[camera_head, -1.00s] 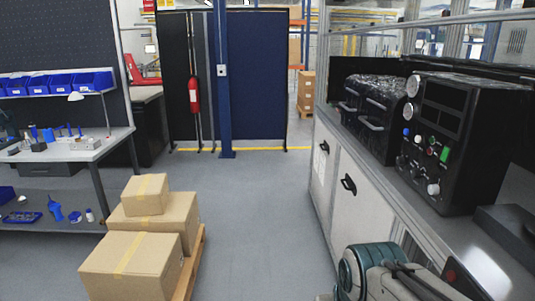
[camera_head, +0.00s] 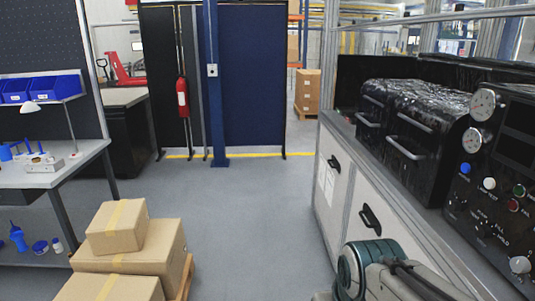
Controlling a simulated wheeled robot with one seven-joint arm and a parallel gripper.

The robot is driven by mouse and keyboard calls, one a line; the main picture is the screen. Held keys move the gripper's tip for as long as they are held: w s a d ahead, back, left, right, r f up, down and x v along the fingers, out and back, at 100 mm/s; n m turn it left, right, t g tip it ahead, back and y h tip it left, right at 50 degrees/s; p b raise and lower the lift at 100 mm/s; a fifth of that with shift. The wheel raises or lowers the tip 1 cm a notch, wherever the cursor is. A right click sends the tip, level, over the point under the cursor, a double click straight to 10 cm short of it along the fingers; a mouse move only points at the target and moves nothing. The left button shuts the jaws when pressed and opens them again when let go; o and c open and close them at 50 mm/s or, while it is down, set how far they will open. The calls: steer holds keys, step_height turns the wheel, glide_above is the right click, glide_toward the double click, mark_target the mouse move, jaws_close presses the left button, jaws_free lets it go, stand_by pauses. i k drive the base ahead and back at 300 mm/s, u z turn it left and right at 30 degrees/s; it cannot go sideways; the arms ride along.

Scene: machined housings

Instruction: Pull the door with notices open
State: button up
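The door with notices (camera_head: 328,188) is a pale cabinet door under the bench at the right. White sheets are on its face and a black handle (camera_head: 334,163) is near its top. A second pale door (camera_head: 366,240) with a black handle (camera_head: 370,219) is nearer to me, partly hidden by my arm. Both doors look closed. Part of my arm (camera_head: 385,268) shows at the bottom right. My gripper is not visible in this view.
Stacked cardboard boxes (camera_head: 118,226) stand on a pallet at the lower left. A workbench (camera_head: 60,170) is at the left. Black machined housings (camera_head: 418,125) and a control panel (camera_head: 505,150) sit on the right bench. The grey floor (camera_head: 250,220) between is clear.

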mark_target(333, 164)
steer(key=z, duration=0.15)
steer(key=i, duration=3.8)
steer(key=z, duration=0.15)
